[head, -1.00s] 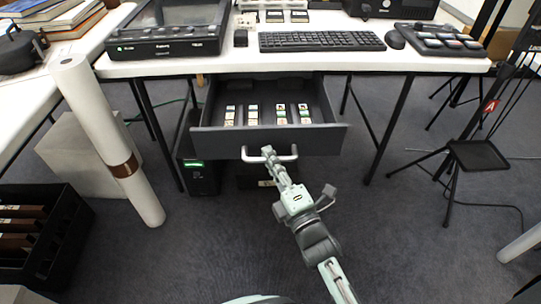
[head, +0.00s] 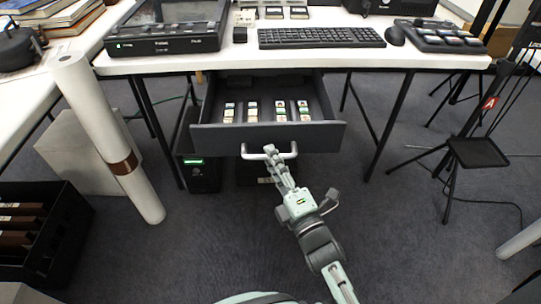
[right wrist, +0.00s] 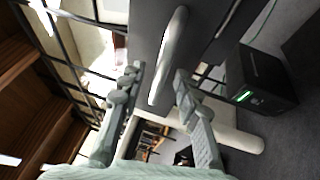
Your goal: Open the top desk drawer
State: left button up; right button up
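The top desk drawer (head: 220,138) is pulled well out from under the white desk, and several small slides or cards (head: 281,112) lie in rows inside it. Its pale bar handle (head: 286,156) is on the dark front. My right gripper (head: 272,157) is at the left-middle part of the handle. In the right wrist view, its two fingers (right wrist: 158,75) are spread apart, with the handle bar (right wrist: 168,55) running between them. A gap shows on either side of the bar, though contact cannot be fully judged. My left gripper is not in view.
A keyboard (head: 320,38) and a mouse (head: 395,36) sit on the desktop. A dark computer unit (head: 201,177) stands beneath, left of the drawer. A rolled white tube (head: 95,115) leans at left, and a black crate (head: 62,235) is lower left. Carpet in front is clear.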

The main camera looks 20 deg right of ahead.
jog(key=v, duration=0.6)
dwell(0.3)
jog(key=s+d+f+m+g+h, duration=0.1)
jog(key=d+f+m+g+h, duration=0.1)
jog(key=d+f+m+g, duration=0.35)
jog(key=s+d+f+m+g+h, duration=0.1)
jog(key=d+f+m+g+h, duration=0.15)
jog(key=f+m, duration=0.45)
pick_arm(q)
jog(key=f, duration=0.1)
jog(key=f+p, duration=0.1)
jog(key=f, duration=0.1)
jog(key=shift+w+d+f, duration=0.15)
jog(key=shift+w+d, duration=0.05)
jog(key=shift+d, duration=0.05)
pick_arm(e)
jog(key=s+d+f+m+g, duration=0.2)
jog(key=s+f+m+g, duration=0.4)
jog(key=s, duration=0.6)
jog(key=g, duration=0.2)
jog(key=shift+f+g+y, duration=0.35)
jog(key=shift+g, duration=0.05)
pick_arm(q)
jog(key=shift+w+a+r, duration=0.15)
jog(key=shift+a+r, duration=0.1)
pick_arm(e)
jog(key=shift+w+d, duration=0.1)
jog(key=shift+d, duration=0.05)
